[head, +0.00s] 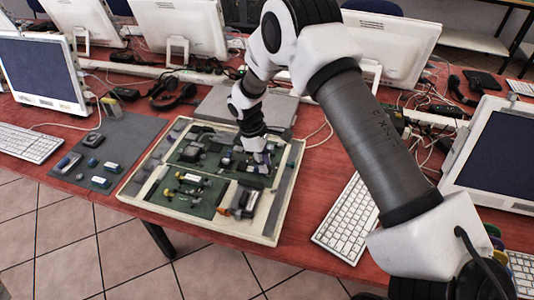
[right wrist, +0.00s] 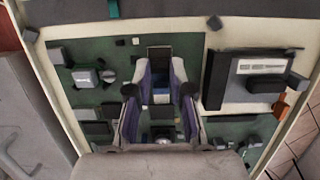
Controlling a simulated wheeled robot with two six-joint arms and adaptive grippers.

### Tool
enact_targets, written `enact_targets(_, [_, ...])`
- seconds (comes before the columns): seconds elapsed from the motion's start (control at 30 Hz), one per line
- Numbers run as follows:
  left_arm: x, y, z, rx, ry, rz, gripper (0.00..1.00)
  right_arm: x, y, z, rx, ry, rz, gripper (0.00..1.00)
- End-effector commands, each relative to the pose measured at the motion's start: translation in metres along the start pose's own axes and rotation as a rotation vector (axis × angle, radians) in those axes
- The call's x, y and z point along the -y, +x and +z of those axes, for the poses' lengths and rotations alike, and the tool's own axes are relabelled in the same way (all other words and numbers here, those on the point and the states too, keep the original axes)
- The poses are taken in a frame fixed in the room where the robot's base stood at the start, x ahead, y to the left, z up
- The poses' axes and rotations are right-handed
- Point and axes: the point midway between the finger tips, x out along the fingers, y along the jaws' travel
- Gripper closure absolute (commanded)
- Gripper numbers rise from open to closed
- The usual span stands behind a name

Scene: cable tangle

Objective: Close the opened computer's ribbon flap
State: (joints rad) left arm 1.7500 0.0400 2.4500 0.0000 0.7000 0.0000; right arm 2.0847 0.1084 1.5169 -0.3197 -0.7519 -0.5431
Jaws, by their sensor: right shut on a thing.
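The opened computer is a shallow cream case (head: 284,200) lying flat on the red table, with green boards and dark parts inside. My right gripper (head: 258,163) reaches down into its upper right part. In the right wrist view my right gripper (right wrist: 160,85) has its two fingers on either side of a small dark part with a pale band (right wrist: 161,98), and it is shut on this part. It appears to be the ribbon flap, but the fingers hide much of it, so I cannot tell how far it is tilted. My left gripper is not in view.
A grey mat (head: 108,150) with several small parts lies left of the case. A grey panel (head: 277,108) lies behind it. A white keyboard (head: 347,217) is to the right. Monitors, cables and a headset (head: 172,95) surround the case. My right arm covers the right side.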

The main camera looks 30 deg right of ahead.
Motion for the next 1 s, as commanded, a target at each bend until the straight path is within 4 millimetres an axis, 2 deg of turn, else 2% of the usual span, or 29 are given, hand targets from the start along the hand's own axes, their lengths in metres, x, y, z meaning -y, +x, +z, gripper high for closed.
enact_targets(0.4, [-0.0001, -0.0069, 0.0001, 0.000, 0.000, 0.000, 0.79, 0.0007, 0.0053, -0.0076, 0.203, 0.000, -0.003, 1.00])
enact_targets(0.93, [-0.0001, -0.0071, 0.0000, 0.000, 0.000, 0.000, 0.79, 0.0007, 0.0056, -0.0079, 0.227, 0.000, -0.004, 1.00])
enact_targets(0.97, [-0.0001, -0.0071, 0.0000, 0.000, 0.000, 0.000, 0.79, 0.0007, 0.0056, -0.0079, 0.227, 0.000, -0.004, 0.69])
enact_targets(1.0, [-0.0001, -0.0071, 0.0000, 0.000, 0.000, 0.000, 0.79, 0.0007, 0.0056, -0.0079, 0.227, 0.000, -0.004, 0.55])
